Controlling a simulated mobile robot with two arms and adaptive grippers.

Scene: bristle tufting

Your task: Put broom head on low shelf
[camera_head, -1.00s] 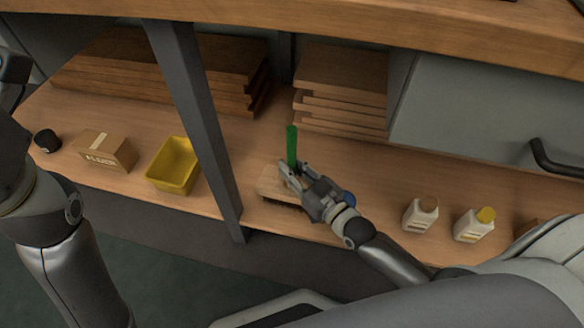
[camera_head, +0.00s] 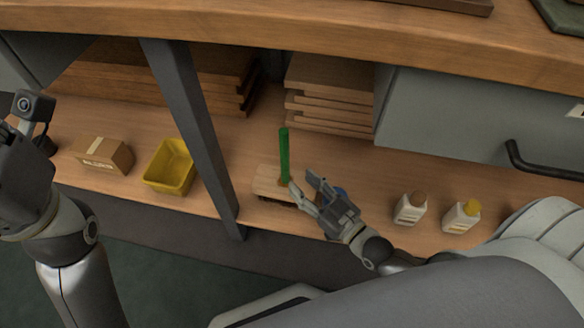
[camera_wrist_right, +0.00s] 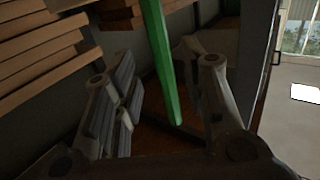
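The broom head (camera_head: 267,183) is a pale wooden block with dark bristles below it. It lies on the low wooden shelf (camera_head: 385,170) near the front edge, right of the grey post. A green stick (camera_head: 284,153) stands up from it, and it also shows in the right wrist view (camera_wrist_right: 163,60). My right gripper (camera_head: 302,180) is open at the right side of the broom head. In the right wrist view its fingers are spread either side of the green stick, without visible contact. My left arm is at the left edge; its fingers do not show.
A grey post (camera_head: 196,130) rises left of the broom head. A yellow bin (camera_head: 170,167) and a cardboard box (camera_head: 103,155) stand further left. Two white bottles (camera_head: 410,209) (camera_head: 461,217) stand to the right. Stacked boards (camera_head: 330,95) lie behind. A grey cabinet (camera_head: 460,115) hangs behind right.

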